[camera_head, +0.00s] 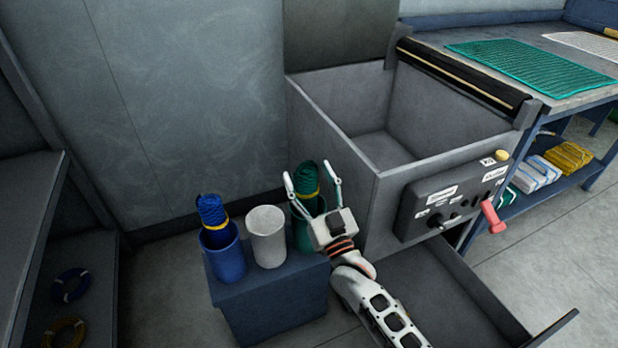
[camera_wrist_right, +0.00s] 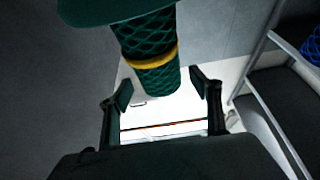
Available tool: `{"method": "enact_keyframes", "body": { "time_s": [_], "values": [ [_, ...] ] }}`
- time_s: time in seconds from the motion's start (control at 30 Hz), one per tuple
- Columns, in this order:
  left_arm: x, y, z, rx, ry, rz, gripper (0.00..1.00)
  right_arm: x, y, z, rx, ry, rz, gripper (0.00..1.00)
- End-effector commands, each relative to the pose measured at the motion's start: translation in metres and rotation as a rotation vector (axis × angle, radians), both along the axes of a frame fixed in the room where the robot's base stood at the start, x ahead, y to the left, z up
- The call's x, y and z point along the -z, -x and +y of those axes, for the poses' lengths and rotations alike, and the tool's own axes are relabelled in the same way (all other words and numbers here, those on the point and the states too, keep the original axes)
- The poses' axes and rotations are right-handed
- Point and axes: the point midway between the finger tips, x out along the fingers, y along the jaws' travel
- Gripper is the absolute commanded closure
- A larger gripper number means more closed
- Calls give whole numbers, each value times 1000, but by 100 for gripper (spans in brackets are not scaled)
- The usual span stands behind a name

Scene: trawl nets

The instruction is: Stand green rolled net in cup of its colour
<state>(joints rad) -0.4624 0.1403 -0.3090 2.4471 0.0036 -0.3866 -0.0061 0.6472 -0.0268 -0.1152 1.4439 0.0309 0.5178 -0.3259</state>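The green rolled net (camera_head: 306,174), with a yellow band, stands in the green cup (camera_head: 304,236), the rightmost of three cups on a blue stand. My right gripper (camera_head: 309,180) is open at the net, with a finger to each side of it in the head view. In the right wrist view the net (camera_wrist_right: 148,40) hangs inverted from the green cup's rim (camera_wrist_right: 85,12), and its free end lies between the open fingertips (camera_wrist_right: 162,92), with gaps on both sides. The gripper hides part of the green cup. My left gripper is not in view.
A blue cup (camera_head: 226,262) holds a blue rolled net (camera_head: 212,212), and a white cup (camera_head: 267,238) stands empty-looking between. The blue stand (camera_head: 270,305) is beside a grey open bin (camera_head: 335,160) with a control panel (camera_head: 450,205). A shelf is at left.

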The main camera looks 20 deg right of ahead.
Motion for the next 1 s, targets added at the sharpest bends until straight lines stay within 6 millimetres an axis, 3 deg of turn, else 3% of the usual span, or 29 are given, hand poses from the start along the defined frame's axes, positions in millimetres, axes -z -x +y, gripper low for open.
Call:
{"method": "enact_keyframes", "body": {
  "time_s": [0.33,0.8,1.0],
  "values": [
    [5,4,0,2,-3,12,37,-2,0,0,0,1,6,37],
    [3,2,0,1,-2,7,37,-81,0,0,0,-1,1,37],
    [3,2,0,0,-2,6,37,-96,0,0,0,0,3,37]
  ]
}}
